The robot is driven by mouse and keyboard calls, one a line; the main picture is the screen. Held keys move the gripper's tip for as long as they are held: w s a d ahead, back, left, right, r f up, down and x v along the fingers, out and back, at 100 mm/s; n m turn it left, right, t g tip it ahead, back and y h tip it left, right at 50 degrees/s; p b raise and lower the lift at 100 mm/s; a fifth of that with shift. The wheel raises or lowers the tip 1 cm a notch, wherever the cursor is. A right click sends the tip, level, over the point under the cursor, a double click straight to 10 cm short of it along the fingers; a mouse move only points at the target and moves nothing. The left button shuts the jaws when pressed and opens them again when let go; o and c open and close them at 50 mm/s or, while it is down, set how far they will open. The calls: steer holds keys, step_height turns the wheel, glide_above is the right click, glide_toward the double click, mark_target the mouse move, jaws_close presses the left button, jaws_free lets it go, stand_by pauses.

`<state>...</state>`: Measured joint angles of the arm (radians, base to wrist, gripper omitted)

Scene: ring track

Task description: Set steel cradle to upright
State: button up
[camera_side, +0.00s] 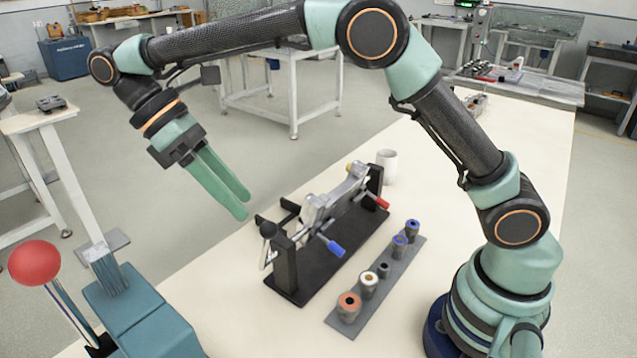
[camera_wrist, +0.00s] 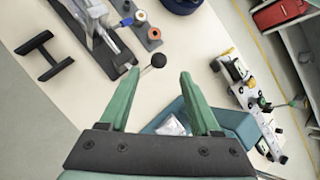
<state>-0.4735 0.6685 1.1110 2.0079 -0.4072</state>
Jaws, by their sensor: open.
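The steel cradle (camera_side: 335,198) is a silver body slung between two black end posts on a black base (camera_side: 325,254). It appears tilted, but I cannot tell its exact angle. A blue-tipped handle (camera_side: 336,248) and a red-tipped handle (camera_side: 382,202) stick out from it, and a black ball knob (camera_side: 268,229) stands at its near end. My gripper (camera_side: 244,205) is open and empty, above and left of that end, fingers pointing down. In the wrist view the knob (camera_wrist: 158,60) shows just beyond and between my fingertips (camera_wrist: 157,80), with the silver cradle (camera_wrist: 100,32) further off.
A grey strip (camera_side: 336,320) with several coloured rings lies right of the cradle. A white cup (camera_side: 387,166) stands behind it. A red ball on a rod (camera_side: 34,263) and a teal box (camera_side: 140,310) are at the front left.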

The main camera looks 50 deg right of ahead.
steer(key=shift+v, duration=0.95)
steer(key=shift+s+r, duration=0.1)
steer(key=shift+r, duration=0.05)
steer(key=c, duration=0.9)
steer(key=shift+s+r+n+t, duration=0.25)
steer(key=shift+n+t, duration=0.05)
steer(key=shift+n, duration=0.4)
jaws_close()
steer(key=s+d+r+n+t+y, duration=0.15)
steer(key=s+n+t+y, duration=0.55)
steer(key=n, duration=1.6)
steer(key=s+f+h, duration=0.3)
steer(key=s+f, duration=0.1)
steer(key=f, duration=0.7)
steer(key=shift+w+d+r, duration=0.25)
steer(key=shift+w+r, duration=0.35)
steer(key=shift+w, duration=0.35)
steer(key=shift+w+d+r, duration=0.25)
steer(key=shift+w+r, duration=0.4)
steer(key=shift+w, duration=0.3)
